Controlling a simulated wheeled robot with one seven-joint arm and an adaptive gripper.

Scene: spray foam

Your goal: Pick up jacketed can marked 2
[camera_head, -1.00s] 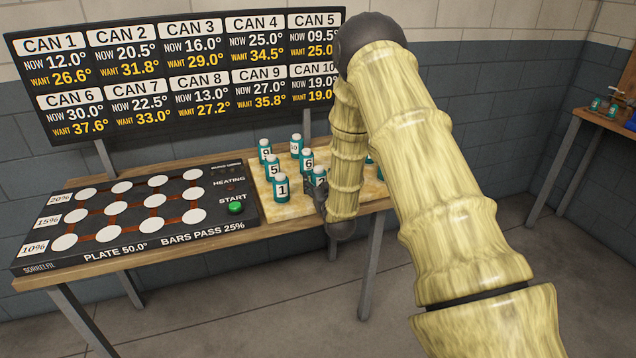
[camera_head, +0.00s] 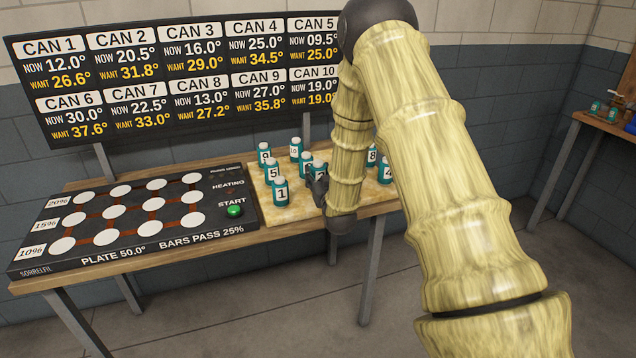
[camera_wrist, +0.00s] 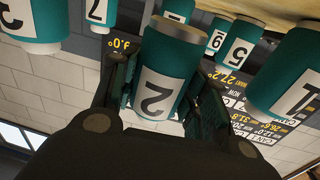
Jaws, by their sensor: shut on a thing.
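The can marked 2 (camera_wrist: 165,85) is a teal jacketed can with a white label, held between the two fingers of my gripper (camera_wrist: 160,100) in the wrist view, which is upside down. My gripper is shut on its sides. In the head view the same can (camera_head: 320,168) shows only in part behind my dark gripper (camera_head: 317,186), at the front of the can group. Whether its base is clear of the surface is hard to tell.
Close by stand can 1 (camera_head: 281,191), can 5 (camera_head: 271,173), can 6 (camera_head: 306,164), can 9 (camera_head: 264,154) and can 10 (camera_head: 295,149). Can 8 (camera_head: 371,156) and can 4 (camera_head: 386,173) stand right of my arm. The heating plate (camera_head: 130,247) lies left, its pads empty.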

